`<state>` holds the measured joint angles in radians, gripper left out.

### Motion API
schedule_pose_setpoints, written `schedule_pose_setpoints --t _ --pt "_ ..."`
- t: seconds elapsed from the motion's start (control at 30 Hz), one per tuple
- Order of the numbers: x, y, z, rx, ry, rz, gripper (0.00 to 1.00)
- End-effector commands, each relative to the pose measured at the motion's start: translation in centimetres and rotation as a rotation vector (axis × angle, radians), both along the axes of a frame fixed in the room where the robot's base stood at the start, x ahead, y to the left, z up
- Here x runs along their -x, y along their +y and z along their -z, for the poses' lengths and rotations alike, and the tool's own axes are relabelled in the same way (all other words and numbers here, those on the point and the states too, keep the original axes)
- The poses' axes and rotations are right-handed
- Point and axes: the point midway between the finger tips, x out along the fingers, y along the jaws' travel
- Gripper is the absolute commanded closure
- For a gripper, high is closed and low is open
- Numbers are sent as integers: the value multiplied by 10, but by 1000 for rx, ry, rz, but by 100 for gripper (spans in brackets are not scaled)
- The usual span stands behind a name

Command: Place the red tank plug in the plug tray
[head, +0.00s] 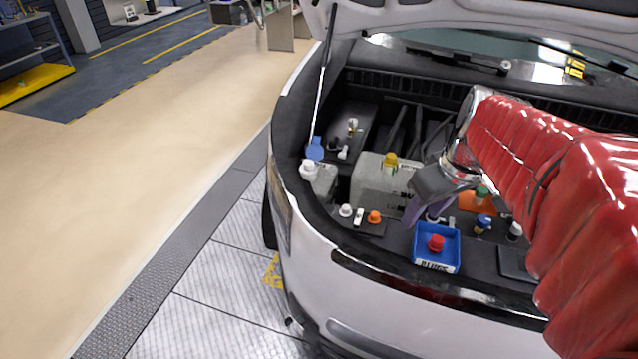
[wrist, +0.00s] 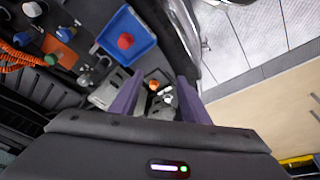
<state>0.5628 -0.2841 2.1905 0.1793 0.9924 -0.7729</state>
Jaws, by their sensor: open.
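The red tank plug (head: 436,242) sits inside the blue plug tray (head: 421,237), which rests at the front of the engine bay and has a label on its front wall. In the wrist view the red plug (wrist: 126,41) also shows inside the blue tray (wrist: 110,34). My gripper (head: 413,212) is open and empty, with purple fingers, just left of and above the tray. In the wrist view the fingers (wrist: 157,92) are apart, with nothing held between them, and the tray lies beyond them to the upper left.
An orange cap (head: 374,217) and white caps (head: 346,211) lie left of the tray. A yellow cap (head: 390,160) tops the whitish tank (head: 372,180). A blue cap (head: 315,148) stands farther left. The raised hood (head: 400,18) hangs above, held by a prop rod (head: 325,75).

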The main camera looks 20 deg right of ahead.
Motion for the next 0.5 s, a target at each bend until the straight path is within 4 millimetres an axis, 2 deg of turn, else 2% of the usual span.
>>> schedule_pose_setpoints --t 0.03,0.1,0.5 --pt "1 14 -3 4 -10 -1 58" --pt "3 29 -5 8 -18 8 58" --pt "26 107 -11 3 -96 61 58"
